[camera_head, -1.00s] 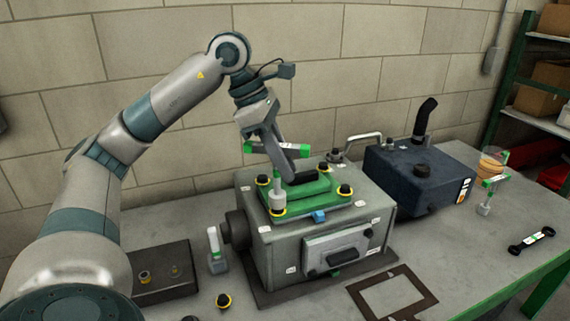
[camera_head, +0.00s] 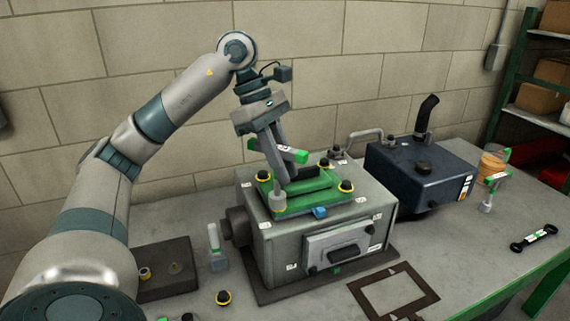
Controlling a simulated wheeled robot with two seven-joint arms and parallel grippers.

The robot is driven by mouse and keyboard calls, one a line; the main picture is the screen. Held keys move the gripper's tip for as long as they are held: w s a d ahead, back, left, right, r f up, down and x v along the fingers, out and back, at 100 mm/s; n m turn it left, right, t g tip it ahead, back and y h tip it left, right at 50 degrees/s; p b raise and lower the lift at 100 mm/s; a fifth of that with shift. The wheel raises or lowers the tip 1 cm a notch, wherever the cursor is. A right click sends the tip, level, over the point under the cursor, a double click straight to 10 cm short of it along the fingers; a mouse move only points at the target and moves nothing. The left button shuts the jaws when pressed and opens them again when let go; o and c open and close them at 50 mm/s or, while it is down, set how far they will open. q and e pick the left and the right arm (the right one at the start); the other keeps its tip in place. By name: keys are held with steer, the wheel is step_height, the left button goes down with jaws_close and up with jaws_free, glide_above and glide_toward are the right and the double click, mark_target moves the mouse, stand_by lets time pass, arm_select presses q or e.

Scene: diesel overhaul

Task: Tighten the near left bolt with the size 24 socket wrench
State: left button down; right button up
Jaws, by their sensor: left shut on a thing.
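The engine block (camera_head: 322,235) stands on the bench with a green cover (camera_head: 303,203) on top. My left gripper (camera_head: 277,152) is above the cover's left part, shut on the green-ended handle of a socket wrench (camera_head: 292,154). The wrench's grey socket (camera_head: 278,199) points down over the cover's near left corner. It hides the near left bolt, and I cannot tell how fully it is seated. Bolts with yellow rings show at the far left (camera_head: 263,177), near right (camera_head: 346,186) and far right (camera_head: 324,164). The wrench's size marking is unreadable. My right gripper is out of view.
Other socket wrenches stand left of the engine (camera_head: 216,248) and at the right (camera_head: 490,190). A dark blue tank (camera_head: 420,172) is behind right. A loose bolt (camera_head: 223,298), a flat gasket frame (camera_head: 430,296) and a black double-ended wrench (camera_head: 533,238) lie on the bench.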

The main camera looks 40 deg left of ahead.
arm_select(q)
steer(key=m, duration=0.2)
steer(key=m+g, duration=0.1)
steer(key=shift+s+m+g, duration=0.2)
steer(key=shift+m+g, duration=0.1)
steer(key=shift+m, duration=0.1)
steer(key=shift+s+r+m+p, duration=0.1)
steer(key=shift+r+m+p, duration=0.05)
steer(key=shift+m+p, duration=0.35)
steer(key=shift+s+r+m+g+p, duration=0.2)
steer(key=shift+m+g+p, duration=0.3)
steer(key=shift+m+p, duration=0.55)
steer(key=shift+f+m+p, duration=0.25)
steer(key=shift+p, duration=0.1)
steer(key=shift+f, duration=0.1)
steer(key=shift+b, duration=0.4)
